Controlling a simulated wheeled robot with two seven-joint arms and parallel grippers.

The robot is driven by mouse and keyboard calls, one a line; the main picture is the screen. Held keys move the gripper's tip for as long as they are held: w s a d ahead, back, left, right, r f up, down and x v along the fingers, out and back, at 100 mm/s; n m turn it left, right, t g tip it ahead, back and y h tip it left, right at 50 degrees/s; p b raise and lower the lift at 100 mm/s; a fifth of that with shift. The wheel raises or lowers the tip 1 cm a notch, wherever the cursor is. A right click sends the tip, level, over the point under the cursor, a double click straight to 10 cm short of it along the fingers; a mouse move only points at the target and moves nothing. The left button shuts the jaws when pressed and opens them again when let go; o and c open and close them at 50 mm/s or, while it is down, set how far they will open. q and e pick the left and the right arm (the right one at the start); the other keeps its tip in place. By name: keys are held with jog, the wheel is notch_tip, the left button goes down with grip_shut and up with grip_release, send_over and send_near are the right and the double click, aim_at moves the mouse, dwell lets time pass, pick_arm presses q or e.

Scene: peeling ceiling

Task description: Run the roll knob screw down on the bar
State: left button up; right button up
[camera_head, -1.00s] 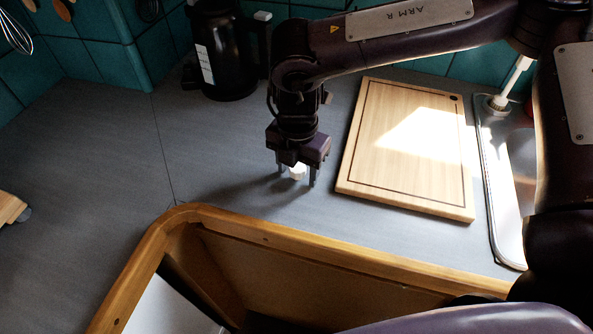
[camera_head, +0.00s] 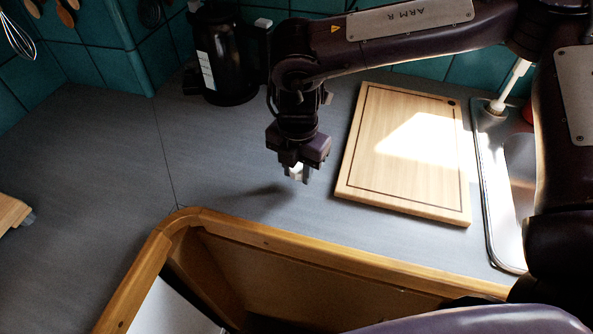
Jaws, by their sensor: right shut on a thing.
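My right gripper (camera_head: 297,175) is shut on a small white piece (camera_head: 296,171), likely the roll knob. It holds the piece above the grey counter, left of the cutting board; the shadow lies apart from it, to the lower left. The fingers hide much of the piece, so its thread does not show. I cannot make out the bar in this view. My left gripper is not in view.
A wooden cutting board (camera_head: 354,190) lies right of the gripper, with a steel sink (camera_head: 487,205) beyond it. A black kettle (camera_head: 225,60) stands at the back. A wooden-framed opening (camera_head: 330,258) is in front. The left counter (camera_head: 90,170) is mostly clear.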

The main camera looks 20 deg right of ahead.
aim_at(298, 167)
jog(key=shift+r+p, duration=1)
jog(key=shift+r, duration=0.35)
jog(key=shift+r, duration=0.1)
notch_tip(298, 167, up, 5)
jog(key=p, duration=0.4)
